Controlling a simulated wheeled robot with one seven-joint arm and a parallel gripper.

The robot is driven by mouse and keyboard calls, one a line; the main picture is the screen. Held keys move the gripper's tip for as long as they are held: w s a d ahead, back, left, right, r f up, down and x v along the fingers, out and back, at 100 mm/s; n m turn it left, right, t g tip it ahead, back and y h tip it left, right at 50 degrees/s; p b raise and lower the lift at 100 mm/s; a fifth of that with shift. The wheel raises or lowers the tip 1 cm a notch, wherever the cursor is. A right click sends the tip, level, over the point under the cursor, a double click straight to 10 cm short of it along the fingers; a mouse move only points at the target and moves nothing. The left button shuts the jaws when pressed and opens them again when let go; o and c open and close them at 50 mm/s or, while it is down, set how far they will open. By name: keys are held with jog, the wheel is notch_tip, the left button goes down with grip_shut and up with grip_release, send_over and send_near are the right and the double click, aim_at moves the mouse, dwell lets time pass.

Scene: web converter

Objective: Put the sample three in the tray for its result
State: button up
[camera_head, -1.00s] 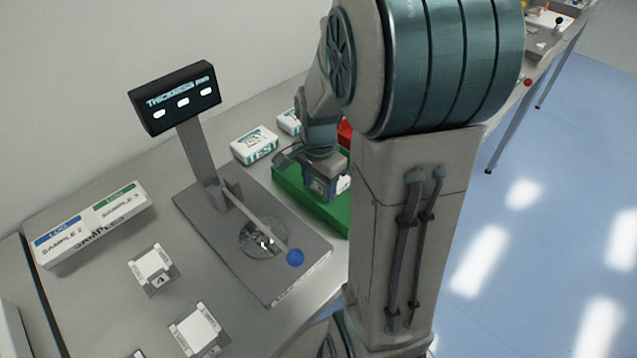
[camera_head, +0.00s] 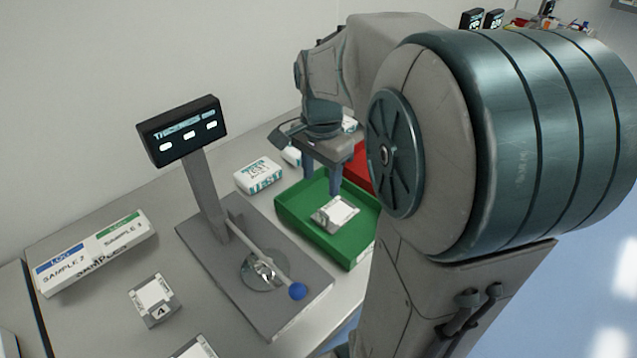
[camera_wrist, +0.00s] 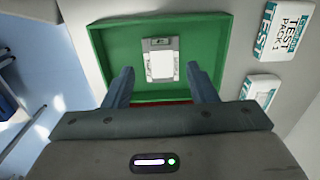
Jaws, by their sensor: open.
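A white and grey sample block (camera_head: 335,213) lies flat in the green tray (camera_head: 357,250). In the wrist view the block (camera_wrist: 161,62) lies on the floor of the green tray (camera_wrist: 97,52), between and beyond my fingertips. I cannot read its number. My gripper (camera_head: 322,190) is open and empty above the back of the green tray; its two fingers also show in the wrist view (camera_wrist: 161,80). A red tray (camera_head: 358,167) is behind the green one, partly hidden by my arm. The thickness gauge (camera_head: 262,290) stands left of the trays, with nothing clearly visible but its round plate and lever.
A sample block marked 4 (camera_head: 155,298) and another block (camera_head: 196,349) lie on the bench. A sample box (camera_head: 98,250) stands at the left. Test packs (camera_head: 259,175) sit behind the gauge, near the green tray.

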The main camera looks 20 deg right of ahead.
jog(key=s+a+f+n+t, duration=0.2)
jog(key=s+a+n+t, duration=0.1)
jog(key=s+a+n, duration=0.4)
jog(key=s+n, duration=0.3)
jog(key=n, duration=0.3)
jog(key=shift+s+a+n, duration=0.25)
jog(key=shift+s+n, duration=0.1)
jog(key=shift+n, duration=0.05)
jog(key=c, duration=0.3)
jog(key=shift+d, duration=0.2)
jog(key=shift+c, duration=0.2)
